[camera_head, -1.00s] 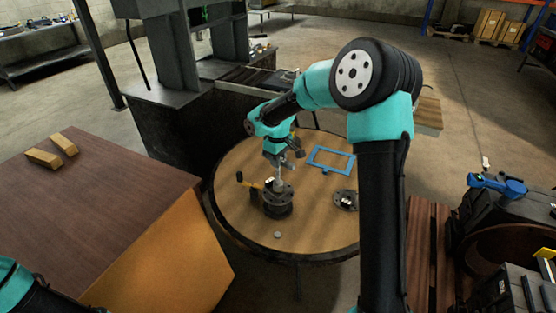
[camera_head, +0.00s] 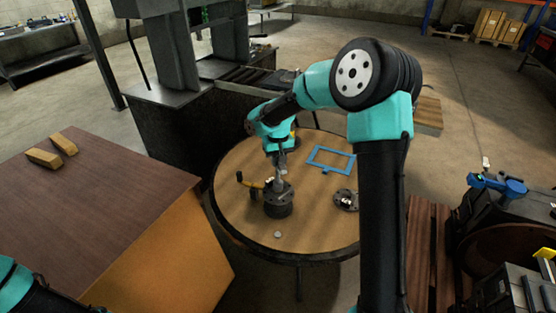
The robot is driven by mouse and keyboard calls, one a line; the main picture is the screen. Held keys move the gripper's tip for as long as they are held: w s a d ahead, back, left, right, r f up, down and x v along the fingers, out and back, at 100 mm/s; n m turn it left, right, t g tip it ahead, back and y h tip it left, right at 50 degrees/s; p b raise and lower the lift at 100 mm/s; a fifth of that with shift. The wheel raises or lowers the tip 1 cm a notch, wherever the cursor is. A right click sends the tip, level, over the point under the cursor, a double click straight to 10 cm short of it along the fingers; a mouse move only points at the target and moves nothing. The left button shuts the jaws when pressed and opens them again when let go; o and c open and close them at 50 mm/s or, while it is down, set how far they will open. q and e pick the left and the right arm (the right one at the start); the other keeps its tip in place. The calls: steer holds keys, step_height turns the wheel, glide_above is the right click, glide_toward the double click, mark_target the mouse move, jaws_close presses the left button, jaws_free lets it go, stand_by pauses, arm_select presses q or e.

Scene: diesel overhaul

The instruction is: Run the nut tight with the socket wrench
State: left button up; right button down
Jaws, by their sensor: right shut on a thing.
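A dark round housing (camera_head: 278,209) stands on the round wooden table (camera_head: 318,228). My right gripper (camera_head: 279,172) is right above it, pointing down and shut on the socket wrench (camera_head: 278,183). Only a short, shiny length of the wrench shows between the jaws and the housing top. The nut is too small and covered to make out. A crank with a wooden handle (camera_head: 254,185) sticks out to the left of the housing. My left gripper is outside the picture; only part of my left arm shows at the bottom left.
A blue frame (camera_head: 331,159) and a dark flanged part (camera_head: 346,200) lie on the table to the right. A small grey disc (camera_head: 278,234) lies at the front. A dark press (camera_head: 160,125) stands behind, and a brown-topped bench (camera_head: 95,200) with wooden blocks is at left.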

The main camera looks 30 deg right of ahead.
steer(key=shift+r, duration=0.8)
